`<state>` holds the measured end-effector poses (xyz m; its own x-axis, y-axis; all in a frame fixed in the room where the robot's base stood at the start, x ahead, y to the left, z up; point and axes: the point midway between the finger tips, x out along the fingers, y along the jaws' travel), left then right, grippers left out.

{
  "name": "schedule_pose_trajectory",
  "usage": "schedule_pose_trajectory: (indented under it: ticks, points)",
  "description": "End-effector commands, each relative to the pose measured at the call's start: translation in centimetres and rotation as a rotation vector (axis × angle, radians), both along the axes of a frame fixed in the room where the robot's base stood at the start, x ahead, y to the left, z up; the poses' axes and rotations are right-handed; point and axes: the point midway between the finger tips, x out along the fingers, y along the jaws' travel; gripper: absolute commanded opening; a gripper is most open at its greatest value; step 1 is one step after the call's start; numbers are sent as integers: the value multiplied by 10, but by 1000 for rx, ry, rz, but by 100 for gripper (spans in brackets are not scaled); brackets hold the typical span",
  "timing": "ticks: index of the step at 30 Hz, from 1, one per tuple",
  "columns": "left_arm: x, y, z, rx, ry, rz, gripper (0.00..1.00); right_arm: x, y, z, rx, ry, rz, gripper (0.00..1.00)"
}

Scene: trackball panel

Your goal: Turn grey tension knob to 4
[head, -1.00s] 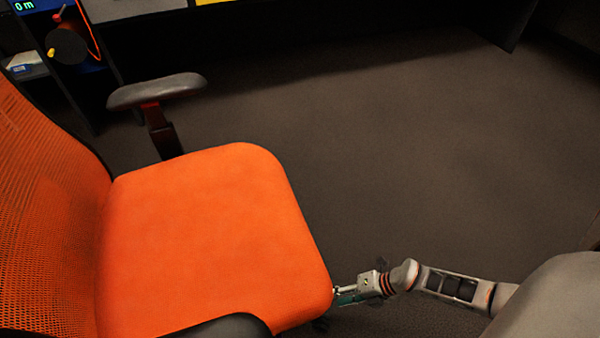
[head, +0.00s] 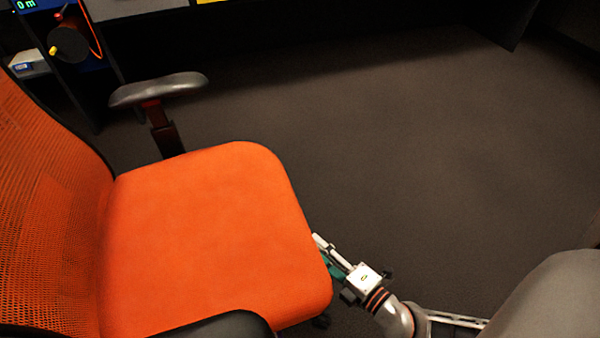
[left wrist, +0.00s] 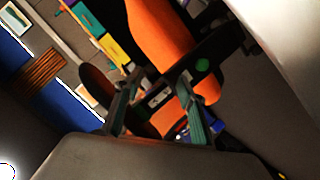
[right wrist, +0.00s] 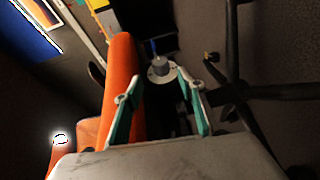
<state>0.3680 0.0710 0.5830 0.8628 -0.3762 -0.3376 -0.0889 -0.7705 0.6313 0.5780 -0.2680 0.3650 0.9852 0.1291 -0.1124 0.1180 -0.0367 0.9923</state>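A grey round knob (right wrist: 160,70) shows in the right wrist view beside the orange seat, with a small blue piece above it. It appears to be the tension knob; its marks are too small to read. In the head view the knob is hidden. My right gripper (right wrist: 165,84) is open, with the knob seen beyond and between its fingertips; I cannot tell whether they touch. In the head view the right gripper (head: 322,250) is at the seat's right edge. My left gripper (left wrist: 156,82) is open in the left wrist view, with nothing visibly held.
The office chair's orange seat (head: 205,235) fills the head view's left half, with a mesh backrest (head: 45,215) and an armrest (head: 158,90). Dark chair-base legs (right wrist: 285,91) extend at right in the right wrist view. Open dark floor (head: 430,140) lies right of the chair.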

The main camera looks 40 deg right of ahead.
Motion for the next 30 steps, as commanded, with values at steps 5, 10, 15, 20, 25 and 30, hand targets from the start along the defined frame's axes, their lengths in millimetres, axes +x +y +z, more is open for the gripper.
schedule_pose_trajectory:
  ticks: [5, 10, 15, 20, 25, 30]
  points:
    - [-1, 0, -2, -10, 7, 5, 40, 25, 3, -4, 0, 0, -2, 40]
    - [-2, -2, -3, -30, 14, 12, 40, 50, 6, -7, -1, 2, -2, 40]
    - [-2, -3, -1, -54, 15, 25, 40, 67, 8, -9, -2, 3, -2, 40]
    - [-1, -5, 1, -67, 15, 30, 40, 72, 9, -10, -2, 5, -1, 40]
    - [-1, -6, 2, -68, 16, 30, 40, 72, 9, -10, -2, 4, -1, 40]
    - [-1, -5, 1, -66, 16, 29, 40, 72, 9, -10, -2, 4, -1, 3]
